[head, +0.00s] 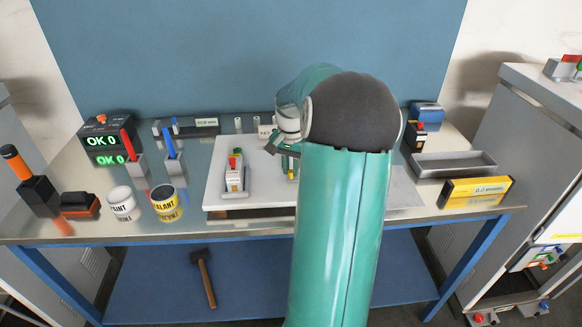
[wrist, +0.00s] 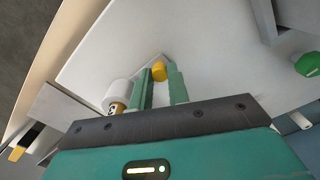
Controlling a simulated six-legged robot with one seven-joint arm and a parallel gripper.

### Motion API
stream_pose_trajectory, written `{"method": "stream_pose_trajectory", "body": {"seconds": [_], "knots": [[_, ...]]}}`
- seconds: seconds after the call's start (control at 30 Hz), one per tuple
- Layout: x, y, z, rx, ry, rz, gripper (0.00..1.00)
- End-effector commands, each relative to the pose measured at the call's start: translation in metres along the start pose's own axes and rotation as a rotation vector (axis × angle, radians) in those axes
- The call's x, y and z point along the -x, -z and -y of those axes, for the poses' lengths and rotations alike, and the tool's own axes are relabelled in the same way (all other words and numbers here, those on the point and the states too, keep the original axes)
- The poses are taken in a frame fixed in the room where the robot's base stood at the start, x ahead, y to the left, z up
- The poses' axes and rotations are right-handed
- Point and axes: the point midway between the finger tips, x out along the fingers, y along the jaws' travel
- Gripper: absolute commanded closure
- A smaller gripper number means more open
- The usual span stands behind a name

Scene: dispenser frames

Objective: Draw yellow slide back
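In the wrist view a rounded yellow piece (wrist: 159,71), likely part of the yellow slide, sits at the tips of my gripper (wrist: 162,76), in front of a white surface. The two green fingers stand apart, one on each side of the piece. I cannot tell whether they press on it. In the head view my gripper (head: 283,147) is over the white board (head: 222,155), and my arm hides much of it. A grey-white dispenser frame (head: 236,183) with red and green parts stands on the board's left.
A white cylinder (wrist: 118,93) is close to the left finger in the wrist view; a green knob (wrist: 308,66) is at the right. On the bench are two cans (head: 122,203), red and blue upright tools (head: 128,145), a grey tray (head: 454,165) and a yellow box (head: 475,192).

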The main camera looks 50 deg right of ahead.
Motion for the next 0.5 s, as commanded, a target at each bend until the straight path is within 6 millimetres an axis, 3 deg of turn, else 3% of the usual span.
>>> {"method": "stream_pose_trajectory", "body": {"seconds": [0.17,0.5], "knots": [[0.000,-0.001,0.002,0.001,-0.001,0.000,1.00],[0.001,-0.012,0.024,0.002,0.000,0.000,1.00]]}}
